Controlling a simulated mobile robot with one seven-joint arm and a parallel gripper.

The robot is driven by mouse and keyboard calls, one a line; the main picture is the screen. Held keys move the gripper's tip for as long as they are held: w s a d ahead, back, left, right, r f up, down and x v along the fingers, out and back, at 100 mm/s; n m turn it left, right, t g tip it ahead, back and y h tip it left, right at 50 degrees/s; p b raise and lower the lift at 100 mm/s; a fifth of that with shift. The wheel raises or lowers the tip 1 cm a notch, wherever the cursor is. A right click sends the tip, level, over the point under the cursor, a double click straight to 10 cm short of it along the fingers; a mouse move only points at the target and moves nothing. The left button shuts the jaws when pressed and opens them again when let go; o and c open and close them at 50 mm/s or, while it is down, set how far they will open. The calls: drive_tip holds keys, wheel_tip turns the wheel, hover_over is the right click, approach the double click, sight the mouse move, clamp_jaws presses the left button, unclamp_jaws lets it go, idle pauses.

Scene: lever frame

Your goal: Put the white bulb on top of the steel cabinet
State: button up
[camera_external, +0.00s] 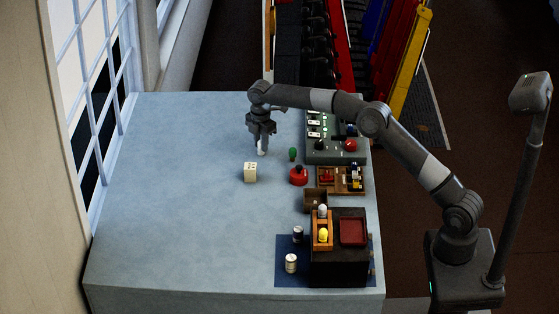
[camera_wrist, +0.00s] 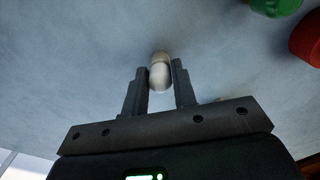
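The white bulb (camera_external: 262,150) is at the fingertips of my gripper (camera_external: 262,142), over the far middle of the blue-grey table. In the wrist view the bulb (camera_wrist: 160,74) sits between both fingers (camera_wrist: 160,72), which appear to touch its sides. Its rounded end sticks out past the tips. Whether it touches the table is unclear. A dark box-shaped cabinet (camera_external: 334,278), probably the steel cabinet, stands at the near right on a blue mat. It bears an orange rack (camera_external: 316,238) with a yellow and a whitish bulb-like thing, and a dark red tray (camera_external: 353,231).
A control panel (camera_external: 337,157) and wooden trays (camera_external: 345,188) line the right edge. Two cans (camera_external: 291,263) stand left of the cabinet. The table's left is clear.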

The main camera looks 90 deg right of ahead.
drive_tip(key=o, duration=0.3)
drive_tip(key=shift+o, duration=0.2)
drive_tip(key=shift+r, duration=4)
drive_tip(key=s+a+r+m+t, duration=0.1)
drive_tip(key=s+a+r, duration=0.2)
drive_tip(key=a+r, duration=0.3)
drive_tip(key=s+a+r+m+h, duration=0.1)
drive_tip(key=s+a+r, duration=0.25)
drive_tip(key=a, duration=0.45)
drive_tip(key=s+a+r+t, duration=0.1)
drive_tip(key=s+a+r, duration=0.2)
drive_tip(key=a+r, duration=0.3)
drive_tip(key=s+a+f+m+t, duration=0.1)
drive_tip(key=s+a+m, duration=0.1)
drive_tip(key=s+a, duration=0.55)
drive_tip(key=s+a+f+m+t, duration=0.15)
drive_tip(key=s+a, duration=0.35)
drive_tip(key=s, duration=0.6)
drive_tip(key=s+a+f+m, duration=0.1)
drive_tip(key=s+f, duration=0.3)
drive_tip(key=s, duration=0.3)
drive_tip(key=s+a+f+m+t+y, duration=0.1)
drive_tip(key=s+a+f+m, duration=0.1)
drive_tip(key=s+f, duration=0.3)
drive_tip(key=s, duration=0.3)
drive_tip(key=shift+a, duration=0.25)
